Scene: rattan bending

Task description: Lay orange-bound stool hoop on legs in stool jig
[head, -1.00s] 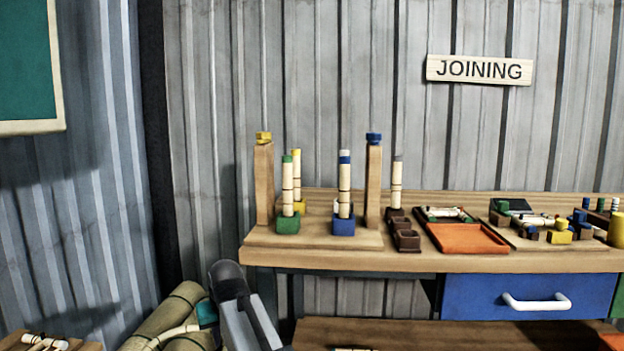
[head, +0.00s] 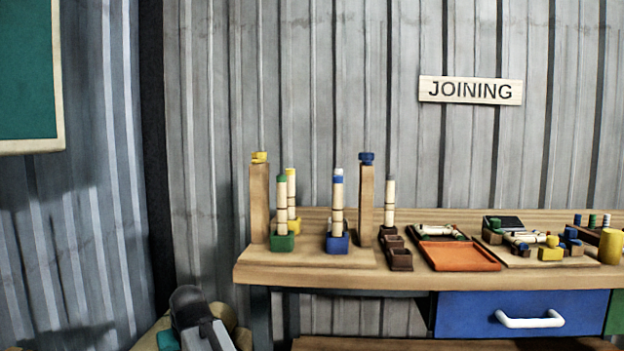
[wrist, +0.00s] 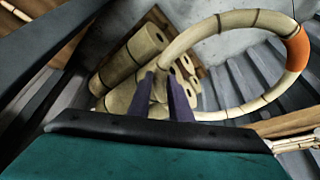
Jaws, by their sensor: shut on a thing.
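The stool hoop (wrist: 217,113) is a pale rattan ring with an orange binding (wrist: 297,48) at its upper right in the wrist view. My gripper (wrist: 160,85) is shut on the near left part of its rim. In the head view the hoop and my fingertips are out of sight. The stool jig (head: 315,260) is a wooden board at the bench's left end, with a yellow-capped post (head: 259,200) and a blue-capped post (head: 365,200). Upright rattan legs stand in its green socket (head: 283,242), blue socket (head: 337,243) and yellow socket (head: 294,225).
A grey-topped leg (head: 389,205) stands by a dark brown compartment block (head: 398,254). An orange tray (head: 457,257) and a board with coloured blocks (head: 525,259) lie further right. In the wrist view, thick rattan rolls (wrist: 135,55) lie below the hoop.

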